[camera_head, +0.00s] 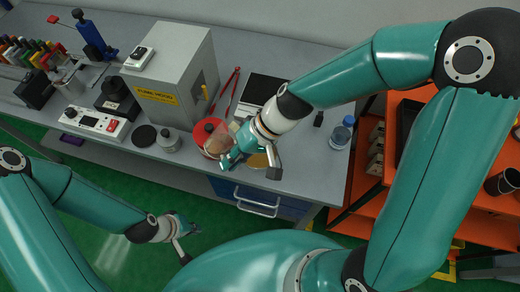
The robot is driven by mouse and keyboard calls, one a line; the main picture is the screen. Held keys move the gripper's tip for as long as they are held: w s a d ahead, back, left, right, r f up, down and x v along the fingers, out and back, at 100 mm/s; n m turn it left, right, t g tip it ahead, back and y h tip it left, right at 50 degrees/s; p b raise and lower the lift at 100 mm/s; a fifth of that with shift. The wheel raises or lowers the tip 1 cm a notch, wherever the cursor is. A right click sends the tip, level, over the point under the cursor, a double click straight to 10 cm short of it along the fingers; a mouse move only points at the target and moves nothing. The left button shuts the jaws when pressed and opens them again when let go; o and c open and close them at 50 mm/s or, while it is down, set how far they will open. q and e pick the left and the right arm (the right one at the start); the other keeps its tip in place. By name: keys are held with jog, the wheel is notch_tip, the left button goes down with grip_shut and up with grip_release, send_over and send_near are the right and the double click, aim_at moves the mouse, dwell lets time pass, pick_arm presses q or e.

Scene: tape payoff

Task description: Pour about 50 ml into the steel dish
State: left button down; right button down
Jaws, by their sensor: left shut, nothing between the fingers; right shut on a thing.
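My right gripper (250,163) is over the front part of the bench. It is shut on what looks like a clear, brownish-tinted vessel (216,144), tilted beside a red round object (203,130). The gripper hides part of the vessel, and its contents cannot be made out. A round tan-coloured shape (259,160) shows under the gripper, mostly covered; I cannot tell whether it is the steel dish. A small grey metal lidded pot (169,141) stands to the left on the bench. My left gripper (187,240) is shut and empty, low over the green floor in front of the bench.
A grey cabinet (168,75) with a yellow label stands behind the pot. A white control box (94,123) and a black disc (144,136) are to its left. A blue-capped bottle (342,132) stands at the bench's right end. An orange shelf unit (371,190) adjoins it.

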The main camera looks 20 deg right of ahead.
jog(key=shift+a+r, duration=0.15)
jog(key=shift+a+h, duration=0.25)
jog(key=shift+h, duration=0.35)
jog(key=shift+s+a+f+h+b, duration=0.1)
jog(key=shift+a+f+h, duration=0.3)
jog(key=shift+h, duration=0.65)
jog(key=shift+a+f+h+b, duration=0.15)
jog(key=shift+a+h, duration=0.5)
jog(key=shift+h, duration=0.45)
jog(key=shift+s+a+f+h+b, duration=0.15)
jog(key=shift+a+h, duration=0.35)
jog(key=shift+h, duration=0.55)
